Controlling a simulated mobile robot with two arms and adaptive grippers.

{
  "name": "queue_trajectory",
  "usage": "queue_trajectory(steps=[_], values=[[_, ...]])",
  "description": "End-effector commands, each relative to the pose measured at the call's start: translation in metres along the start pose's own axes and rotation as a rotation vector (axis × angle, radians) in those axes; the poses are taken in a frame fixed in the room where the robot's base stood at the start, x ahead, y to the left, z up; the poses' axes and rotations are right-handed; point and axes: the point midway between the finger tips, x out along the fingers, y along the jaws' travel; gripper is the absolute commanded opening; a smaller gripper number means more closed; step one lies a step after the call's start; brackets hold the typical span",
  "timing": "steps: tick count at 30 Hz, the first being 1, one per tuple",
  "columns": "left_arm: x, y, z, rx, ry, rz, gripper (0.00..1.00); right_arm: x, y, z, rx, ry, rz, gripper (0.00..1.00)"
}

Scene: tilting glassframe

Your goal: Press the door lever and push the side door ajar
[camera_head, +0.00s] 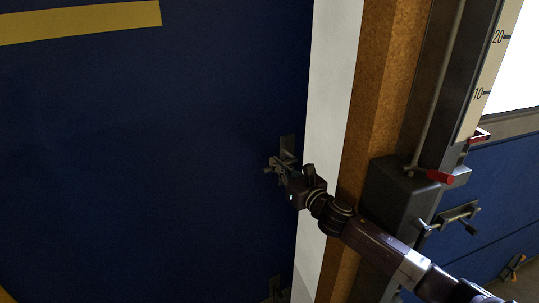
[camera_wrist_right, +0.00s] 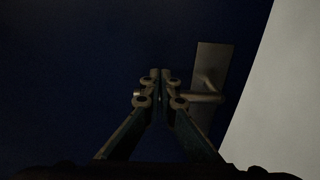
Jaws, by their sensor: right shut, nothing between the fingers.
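The side door (camera_head: 150,150) is a large dark blue panel filling the left of the head view; I cannot tell whether it stands ajar. Its grey lever plate (camera_head: 288,145) sits near the white frame. In the right wrist view the upright plate (camera_wrist_right: 213,60) and the lever (camera_wrist_right: 205,97) show right of the fingers. The lever runs left behind my right gripper (camera_wrist_right: 161,76), whose fingers are shut and empty. My right gripper (camera_head: 276,166) is at the lever in the head view and partly hides it. I cannot tell whether they touch. My left gripper is not in view.
A white frame strip (camera_head: 332,85) and a brown post (camera_head: 384,80) stand right of the door. Beyond them is a dark machine column with a scale (camera_head: 487,75) and a red-tipped handle (camera_head: 438,176). Another lever (camera_head: 455,215) is on a blue panel at right.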

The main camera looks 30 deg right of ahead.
Motion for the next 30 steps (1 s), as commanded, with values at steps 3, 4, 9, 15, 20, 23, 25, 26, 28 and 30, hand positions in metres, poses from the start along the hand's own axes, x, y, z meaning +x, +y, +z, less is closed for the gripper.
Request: queue_trajectory(steps=[3, 4, 9, 15, 20, 23, 25, 26, 28, 30], values=[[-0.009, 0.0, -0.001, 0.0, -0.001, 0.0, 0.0, 0.018, 0.0, 0.004, 0.004, -0.001, -0.001, 0.0], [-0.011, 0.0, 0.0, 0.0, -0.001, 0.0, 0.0, 0.022, 0.0, 0.004, 0.004, -0.002, -0.001, 0.0], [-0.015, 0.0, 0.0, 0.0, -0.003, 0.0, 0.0, 0.037, 0.0, 0.002, 0.002, 0.0, -0.001, 0.0], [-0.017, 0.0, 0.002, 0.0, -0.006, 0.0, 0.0, 0.043, 0.0, 0.0, 0.001, 0.0, 0.001, 0.0], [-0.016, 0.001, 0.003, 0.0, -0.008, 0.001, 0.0, 0.043, 0.0, 0.0, 0.001, 0.0, 0.001, 0.0], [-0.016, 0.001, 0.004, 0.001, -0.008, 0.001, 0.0, 0.043, 0.0, 0.0, 0.001, 0.0, 0.001, 0.0], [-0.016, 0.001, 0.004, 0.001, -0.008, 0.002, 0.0, 0.044, 0.0, 0.0, 0.0, -0.001, 0.001, 0.0], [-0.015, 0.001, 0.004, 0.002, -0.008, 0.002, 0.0, 0.046, 0.0, 0.0, 0.0, -0.002, 0.001, 0.0], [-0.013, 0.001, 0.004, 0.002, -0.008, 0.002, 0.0, 0.052, 0.0, -0.001, -0.002, -0.002, 0.001, 0.0], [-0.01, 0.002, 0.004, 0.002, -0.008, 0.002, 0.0, 0.059, -0.001, 0.0, 0.0, -0.003, 0.001, 0.0]])
